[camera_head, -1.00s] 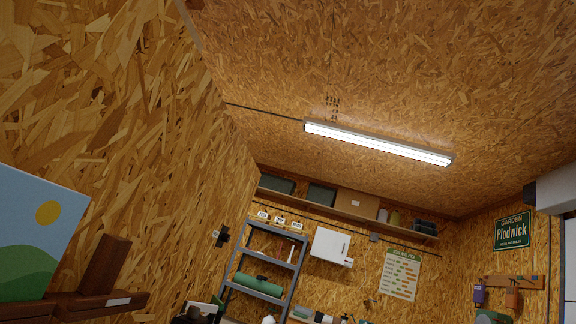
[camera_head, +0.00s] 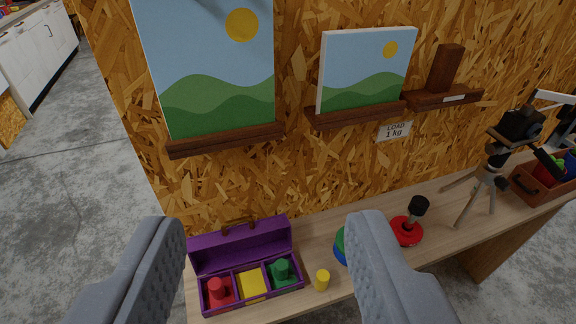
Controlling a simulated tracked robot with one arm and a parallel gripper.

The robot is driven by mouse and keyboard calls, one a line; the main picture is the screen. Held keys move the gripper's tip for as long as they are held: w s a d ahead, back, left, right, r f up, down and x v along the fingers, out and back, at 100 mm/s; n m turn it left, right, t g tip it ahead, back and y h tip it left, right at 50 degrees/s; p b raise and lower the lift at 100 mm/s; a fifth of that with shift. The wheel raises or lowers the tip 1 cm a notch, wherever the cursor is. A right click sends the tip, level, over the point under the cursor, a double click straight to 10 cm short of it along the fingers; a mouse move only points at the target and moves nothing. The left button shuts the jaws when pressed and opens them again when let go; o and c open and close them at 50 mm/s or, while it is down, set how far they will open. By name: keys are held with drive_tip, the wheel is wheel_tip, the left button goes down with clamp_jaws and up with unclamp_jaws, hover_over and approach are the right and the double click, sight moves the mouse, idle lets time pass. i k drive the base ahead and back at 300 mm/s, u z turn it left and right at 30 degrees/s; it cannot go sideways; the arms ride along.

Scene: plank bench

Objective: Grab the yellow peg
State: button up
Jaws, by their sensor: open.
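The yellow peg (camera_head: 322,280) is a small upright cylinder on the plank bench (camera_head: 312,243), just right of a purple box. My gripper (camera_head: 268,232) is open and empty, with its two grey fingers wide apart in the foreground. The peg shows between the fingers, nearer the right one, and lies beyond them. The open purple box (camera_head: 240,249) has a raised lid and compartments. They hold a red peg (camera_head: 216,288), a flat yellow piece (camera_head: 252,282) and a green peg (camera_head: 281,270).
Green and blue discs (camera_head: 340,250) are partly hidden behind the right finger. A red-based object with a black knob (camera_head: 408,228), a small tripod (camera_head: 490,180) and a brown crate (camera_head: 546,188) stand farther right. Landscape pictures (camera_head: 215,65) rest on wall ledges above the bench.

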sight(322, 277)
drive_tip(key=u, duration=0.05)
drive_tip(key=k, duration=0.5)
drive_tip(key=u, duration=1.35)
drive_tip(key=i, duration=0.8)
drive_tip(key=z, duration=1)
